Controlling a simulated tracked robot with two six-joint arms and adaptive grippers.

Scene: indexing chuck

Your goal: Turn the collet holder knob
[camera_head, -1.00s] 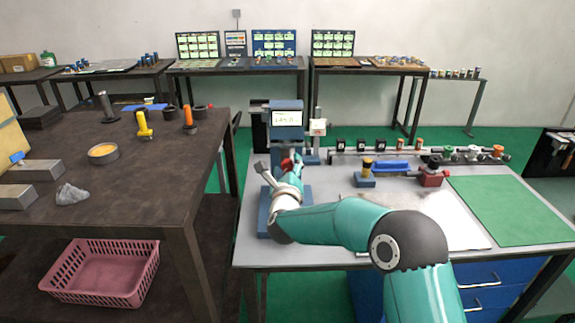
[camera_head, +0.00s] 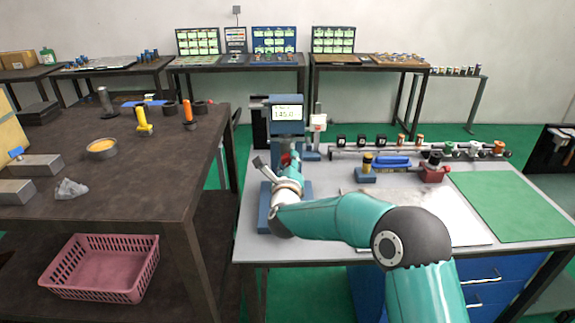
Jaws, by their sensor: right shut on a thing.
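The indexing device stands at the left end of the grey bench, with a blue housing and a lit number display (camera_head: 287,113) on top that seems to read about 145. My right gripper (camera_head: 288,165) is up against the front of this device, below the display. It is shut on the collet holder knob, of which only a bit of red (camera_head: 287,158) shows. My own wrist and forearm hide most of the knob and the fingertips. A grey lever-like part sticks out at the left of the wrist. My left gripper is out of view.
The grey bench (camera_head: 340,254) holds a blue-handled tool (camera_head: 391,162), a red block (camera_head: 435,172), a rail with several small parts and a green mat (camera_head: 510,205). A dark table (camera_head: 110,220) with metal blocks and tools stands close at left, with a pink basket (camera_head: 100,267) below.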

